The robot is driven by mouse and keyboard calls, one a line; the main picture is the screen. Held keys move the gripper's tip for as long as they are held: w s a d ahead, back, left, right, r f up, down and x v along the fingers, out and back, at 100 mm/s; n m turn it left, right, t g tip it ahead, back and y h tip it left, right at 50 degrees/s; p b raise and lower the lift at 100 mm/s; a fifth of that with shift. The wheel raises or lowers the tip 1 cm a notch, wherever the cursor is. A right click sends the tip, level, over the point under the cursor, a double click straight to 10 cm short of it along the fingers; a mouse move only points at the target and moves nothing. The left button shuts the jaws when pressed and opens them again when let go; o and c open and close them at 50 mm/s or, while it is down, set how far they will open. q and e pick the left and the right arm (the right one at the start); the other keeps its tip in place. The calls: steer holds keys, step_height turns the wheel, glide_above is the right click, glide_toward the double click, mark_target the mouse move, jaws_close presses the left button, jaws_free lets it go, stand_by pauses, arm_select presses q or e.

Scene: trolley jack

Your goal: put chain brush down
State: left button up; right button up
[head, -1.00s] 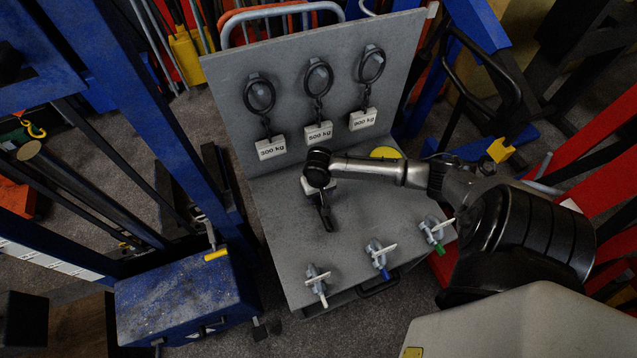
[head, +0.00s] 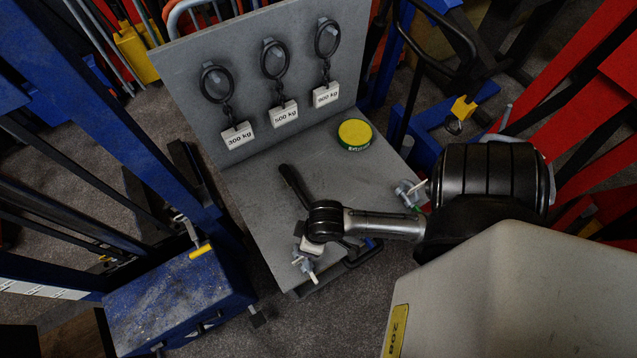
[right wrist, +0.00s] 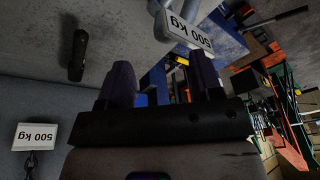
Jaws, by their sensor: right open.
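The chain brush (head: 290,183), a dark slim piece, lies on the grey tabletop (head: 245,190) in the head view, partly hidden by my right wrist. In the right wrist view the black brush (right wrist: 78,55) lies flat on the grey surface, to the left of my fingers and apart from them. My right gripper (right wrist: 160,78) is open, with a gap between its two dark fingers. In the head view its fingertips are hidden under my wrist, near the front edge of the tabletop. My left gripper does not show.
A yellow-and-green tin (head: 355,134) stands at the back right of the tabletop. Three tagged rings (head: 274,60) hang on the upright board. A blue block (head: 180,305) stands at the left.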

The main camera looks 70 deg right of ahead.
steer(key=shift+n+t+h, duration=0.3)
steer(key=shift+n+t, duration=0.2)
steer(key=shift+n, duration=0.1)
steer(key=s+r, duration=0.1)
steer(key=s+a+r, duration=0.1)
steer(key=s+r, duration=0.1)
steer(key=shift+s+a+r, duration=0.15)
steer(key=shift+a+r, duration=0.1)
steer(key=shift+a, duration=0.1)
